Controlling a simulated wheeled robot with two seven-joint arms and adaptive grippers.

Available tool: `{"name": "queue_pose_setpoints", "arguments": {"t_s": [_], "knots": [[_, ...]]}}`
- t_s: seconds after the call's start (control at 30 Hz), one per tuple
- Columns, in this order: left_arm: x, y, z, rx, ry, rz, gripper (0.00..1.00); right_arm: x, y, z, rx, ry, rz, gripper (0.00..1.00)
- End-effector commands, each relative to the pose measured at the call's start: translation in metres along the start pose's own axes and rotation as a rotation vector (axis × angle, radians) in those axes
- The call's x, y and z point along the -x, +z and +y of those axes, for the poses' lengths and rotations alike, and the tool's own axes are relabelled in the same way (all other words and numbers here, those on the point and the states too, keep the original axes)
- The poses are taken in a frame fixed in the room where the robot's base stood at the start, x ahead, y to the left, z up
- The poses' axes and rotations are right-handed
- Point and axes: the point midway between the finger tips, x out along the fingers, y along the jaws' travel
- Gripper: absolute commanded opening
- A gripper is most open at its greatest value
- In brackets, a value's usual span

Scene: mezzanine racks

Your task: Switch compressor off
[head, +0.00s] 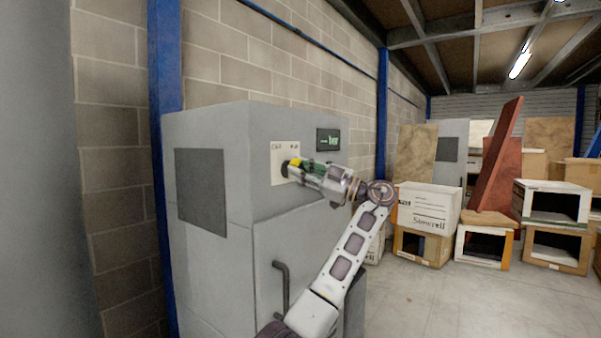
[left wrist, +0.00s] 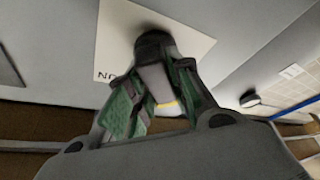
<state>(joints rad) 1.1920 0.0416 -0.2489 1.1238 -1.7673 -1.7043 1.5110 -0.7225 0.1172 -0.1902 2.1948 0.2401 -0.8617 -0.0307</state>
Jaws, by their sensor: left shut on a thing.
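The compressor (head: 280,220) is a tall grey cabinet against the block wall. A pale label plate (head: 278,150) on its upper front carries a dark rotary switch (head: 285,169). My left gripper (head: 292,168) is at this switch, its green-padded fingers closed around the knob. In the left wrist view the dark switch (left wrist: 153,42) stands on the pale plate (left wrist: 185,42), and my left gripper (left wrist: 155,75) is shut on it. Part of the plate's lettering is hidden, so the switch position is hard to tell. My right gripper does not show.
A small dark display (head: 328,140) with green text sits right of the switch. A dark door handle (head: 282,288) sticks out below. Cardboard boxes (head: 428,208) and leaning boards stand at the right. The concrete floor (head: 425,300) in front of the boxes is clear.

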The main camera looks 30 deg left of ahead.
Motion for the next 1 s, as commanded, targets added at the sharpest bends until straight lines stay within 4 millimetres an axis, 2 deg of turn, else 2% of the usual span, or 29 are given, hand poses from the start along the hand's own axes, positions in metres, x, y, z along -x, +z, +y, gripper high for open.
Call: {"name": "queue_pose_setpoints", "arguments": {"t_s": [0.27,0.3,0.43,0.8,1.0], "knots": [[0.001,0.001,-0.001,0.003,-0.004,-0.001,0.00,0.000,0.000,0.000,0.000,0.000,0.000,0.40],[0.001,0.001,-0.001,0.003,-0.003,-0.001,0.27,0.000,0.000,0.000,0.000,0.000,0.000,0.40],[0.001,0.001,-0.001,0.002,-0.002,-0.001,0.43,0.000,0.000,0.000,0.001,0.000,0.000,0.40],[0.001,0.000,0.000,0.002,-0.001,0.000,0.43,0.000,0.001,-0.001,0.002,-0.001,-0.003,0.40],[0.011,0.000,0.000,0.001,0.000,-0.001,0.43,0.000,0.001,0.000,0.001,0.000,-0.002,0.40]]}}
